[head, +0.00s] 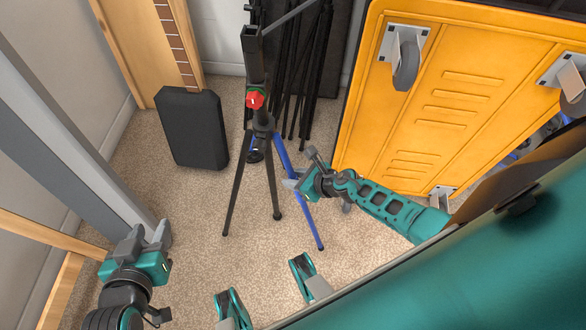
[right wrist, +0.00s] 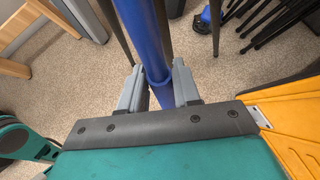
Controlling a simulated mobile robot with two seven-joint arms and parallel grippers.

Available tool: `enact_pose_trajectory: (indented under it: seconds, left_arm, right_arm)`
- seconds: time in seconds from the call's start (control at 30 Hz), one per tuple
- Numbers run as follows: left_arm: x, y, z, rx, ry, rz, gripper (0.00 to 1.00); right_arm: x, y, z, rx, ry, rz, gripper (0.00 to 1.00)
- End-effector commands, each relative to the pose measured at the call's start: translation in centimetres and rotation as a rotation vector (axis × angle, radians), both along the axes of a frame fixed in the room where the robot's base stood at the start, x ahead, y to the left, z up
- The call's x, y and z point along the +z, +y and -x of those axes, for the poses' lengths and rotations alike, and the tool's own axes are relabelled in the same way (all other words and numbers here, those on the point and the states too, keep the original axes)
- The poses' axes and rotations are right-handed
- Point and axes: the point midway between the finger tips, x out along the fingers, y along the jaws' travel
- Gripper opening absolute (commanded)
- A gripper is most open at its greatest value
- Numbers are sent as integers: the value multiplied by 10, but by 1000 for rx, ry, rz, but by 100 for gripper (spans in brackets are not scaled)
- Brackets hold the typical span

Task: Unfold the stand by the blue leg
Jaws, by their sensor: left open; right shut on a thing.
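The stand (head: 262,125) is a dark tripod with a red knob (head: 255,100), in the middle of the head view. Two dark legs reach down to the carpet, spread apart. The blue leg (head: 309,218) slants down and right from the hub. My right gripper (head: 293,184) is at the blue leg's middle. In the right wrist view its fingers stand on both sides of the blue leg (right wrist: 152,45), shut on it. My left gripper (head: 149,238) is open and empty at the lower left, apart from the stand.
A yellow cart (head: 440,110) with casters is on the right. A grey post (head: 80,130) and wooden frame (head: 40,230) are at left. Carpet around the legs is clear.

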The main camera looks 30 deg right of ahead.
Motion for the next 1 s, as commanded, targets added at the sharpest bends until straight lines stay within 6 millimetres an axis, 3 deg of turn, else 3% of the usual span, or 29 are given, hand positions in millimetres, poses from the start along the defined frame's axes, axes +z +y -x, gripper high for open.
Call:
enact_pose_trajectory:
  seconds: [0.03,0.63,0.67,0.87,1.0]
  left_arm:
    - [-1,0,0,-1,1,-1,43]
    - [-7,3,2,-5,13,-14,43]
    - [-7,4,2,-5,13,-14,43]
    - [-7,4,2,-5,13,-14,43]
    - [-7,3,2,-5,13,-14,43]
  right_arm:
    - [-1,7,4,12,6,-11,0]
    - [-1,8,4,14,6,-12,0]
    - [-1,8,4,14,6,-12,33]
    - [-1,7,2,10,3,-10,52]
    - [-1,5,1,7,2,-7,54]
